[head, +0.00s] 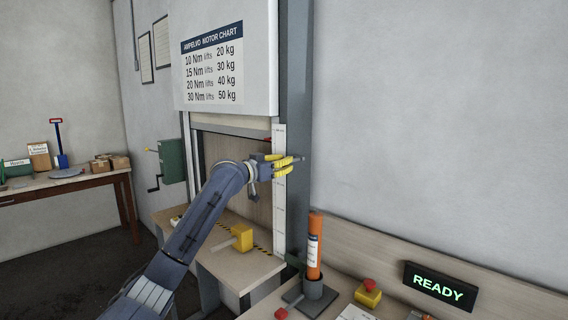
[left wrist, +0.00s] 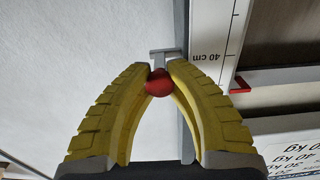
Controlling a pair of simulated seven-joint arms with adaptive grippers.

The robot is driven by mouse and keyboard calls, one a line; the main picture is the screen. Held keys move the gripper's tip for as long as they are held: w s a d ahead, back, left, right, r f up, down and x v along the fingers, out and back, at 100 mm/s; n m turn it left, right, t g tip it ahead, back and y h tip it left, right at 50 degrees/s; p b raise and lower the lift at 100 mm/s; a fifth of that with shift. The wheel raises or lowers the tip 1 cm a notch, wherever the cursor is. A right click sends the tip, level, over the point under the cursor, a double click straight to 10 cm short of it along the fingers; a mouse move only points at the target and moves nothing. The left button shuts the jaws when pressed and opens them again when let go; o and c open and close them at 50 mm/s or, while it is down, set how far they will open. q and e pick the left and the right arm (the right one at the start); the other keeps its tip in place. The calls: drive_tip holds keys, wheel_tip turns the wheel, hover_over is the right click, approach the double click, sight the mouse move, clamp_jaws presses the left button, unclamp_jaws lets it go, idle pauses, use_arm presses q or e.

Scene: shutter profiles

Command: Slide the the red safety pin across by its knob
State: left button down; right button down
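The safety pin's round red knob (left wrist: 158,84) sits between the tips of my left gripper (left wrist: 159,72) in the left wrist view. Both yellow fingers close in on it from either side and appear to touch it. A grey metal pin end (left wrist: 163,54) shows just beyond the knob. In the head view my left gripper (head: 287,162) is in front of the grey upright post (head: 296,100), beside the white scale. The knob is hidden there by the fingers. My right gripper is not seen.
A white scale strip (head: 279,220) runs down the post; a red pointer (left wrist: 240,85) is near its 40 cm mark. Below stand an orange cylinder (head: 314,245), a yellow block (head: 243,237), a red-topped yellow button box (head: 368,293) and a READY display (head: 440,286). The right wall is bare.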

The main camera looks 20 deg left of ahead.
use_arm(q)
drive_tip(key=shift+r, duration=0.2)
drive_tip(key=a, duration=0.2)
drive_tip(key=w+a, duration=0.1)
drive_tip(key=a, duration=0.1)
drive_tip(key=shift+w+r, duration=0.1)
drive_tip(key=shift+a+r, duration=0.15)
drive_tip(key=c, duration=1.3)
unclamp_jaws()
drive_tip(key=shift+a, duration=0.1)
drive_tip(key=shift+o, duration=1)
drive_tip(key=shift+f, duration=0.2)
